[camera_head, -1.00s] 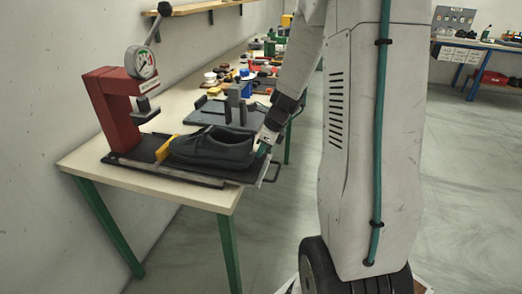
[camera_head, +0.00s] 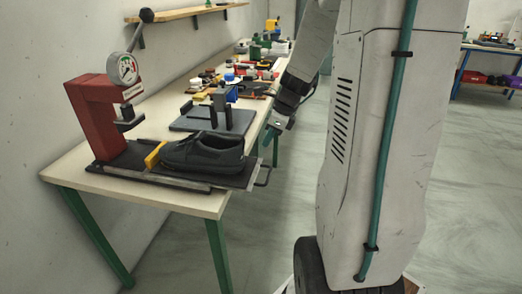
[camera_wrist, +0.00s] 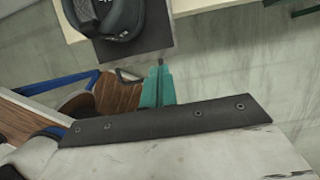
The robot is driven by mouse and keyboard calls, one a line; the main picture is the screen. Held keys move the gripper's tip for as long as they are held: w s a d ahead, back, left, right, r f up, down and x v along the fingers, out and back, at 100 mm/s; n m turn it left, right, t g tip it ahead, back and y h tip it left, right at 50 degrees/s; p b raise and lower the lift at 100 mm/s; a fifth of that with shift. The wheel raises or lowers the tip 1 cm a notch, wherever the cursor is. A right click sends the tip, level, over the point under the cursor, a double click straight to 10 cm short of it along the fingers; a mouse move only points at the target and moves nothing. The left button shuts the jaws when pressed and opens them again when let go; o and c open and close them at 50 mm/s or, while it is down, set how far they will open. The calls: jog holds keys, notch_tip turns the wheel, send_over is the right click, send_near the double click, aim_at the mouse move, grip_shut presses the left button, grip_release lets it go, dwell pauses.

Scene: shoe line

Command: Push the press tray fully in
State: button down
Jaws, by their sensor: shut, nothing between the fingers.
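The red press (camera_head: 92,118), with a round gauge and a lever on top, stands at the left end of the table. Its dark tray (camera_head: 236,180) lies on the base in front of it, with the shoe end and a looped handle (camera_head: 263,178) reaching the table's right edge. A dark shoe (camera_head: 205,152) lies on the tray, and a yellow block (camera_head: 155,154) stands at its press side. My gripper (camera_head: 268,138) is shut and empty, above and behind the handle, apart from it. In the wrist view, my teal fingers (camera_wrist: 158,85) point toward the tray (camera_wrist: 150,42) and shoe (camera_wrist: 115,20).
A dark plate with upright grey blocks (camera_head: 218,108) sits just behind the shoe. Several small colored items crowd the table (camera_head: 85,172) farther back. A wooden shelf (camera_head: 185,13) hangs on the left wall. The floor (camera_head: 265,235) right of the table is open.

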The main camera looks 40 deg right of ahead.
jog(key=v, duration=0.2)
jog(key=shift+s+r, duration=0.1)
jog(key=shift+r, duration=0.2)
